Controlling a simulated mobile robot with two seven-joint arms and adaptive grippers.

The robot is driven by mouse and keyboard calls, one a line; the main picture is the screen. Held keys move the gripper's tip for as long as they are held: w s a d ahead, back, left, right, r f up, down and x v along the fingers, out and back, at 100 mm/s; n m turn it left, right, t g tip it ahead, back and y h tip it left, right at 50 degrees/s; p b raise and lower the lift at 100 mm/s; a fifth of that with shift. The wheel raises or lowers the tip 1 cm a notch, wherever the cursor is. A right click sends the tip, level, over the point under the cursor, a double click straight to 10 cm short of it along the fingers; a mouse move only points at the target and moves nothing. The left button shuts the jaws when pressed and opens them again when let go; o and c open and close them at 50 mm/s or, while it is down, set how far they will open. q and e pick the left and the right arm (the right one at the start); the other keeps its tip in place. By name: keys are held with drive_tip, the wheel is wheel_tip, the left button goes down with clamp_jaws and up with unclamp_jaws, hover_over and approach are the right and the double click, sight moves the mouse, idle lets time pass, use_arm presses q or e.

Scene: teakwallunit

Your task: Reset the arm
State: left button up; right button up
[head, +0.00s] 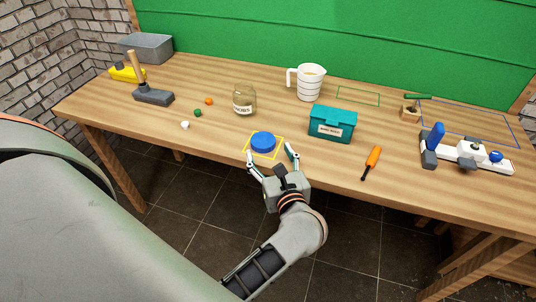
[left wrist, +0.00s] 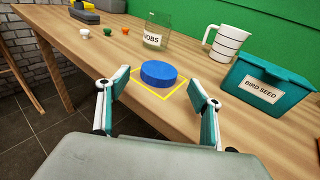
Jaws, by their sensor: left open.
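My left gripper (head: 272,160) is open at the front edge of the wooden table. Its fingers point toward a round blue lid (head: 263,141), which lies flat inside a yellow square outline on the table. In the left wrist view the blue lid (left wrist: 159,73) shows beyond and between the two open fingers (left wrist: 158,100). The fingers are apart from it and nothing is held. My right gripper is not in view.
A glass jar (head: 244,100) stands behind the lid, and a teal bird seed box (head: 333,124) stands to its right.

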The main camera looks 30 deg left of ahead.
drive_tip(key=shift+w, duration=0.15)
use_arm(q)
drive_tip(key=shift+w, duration=0.1)
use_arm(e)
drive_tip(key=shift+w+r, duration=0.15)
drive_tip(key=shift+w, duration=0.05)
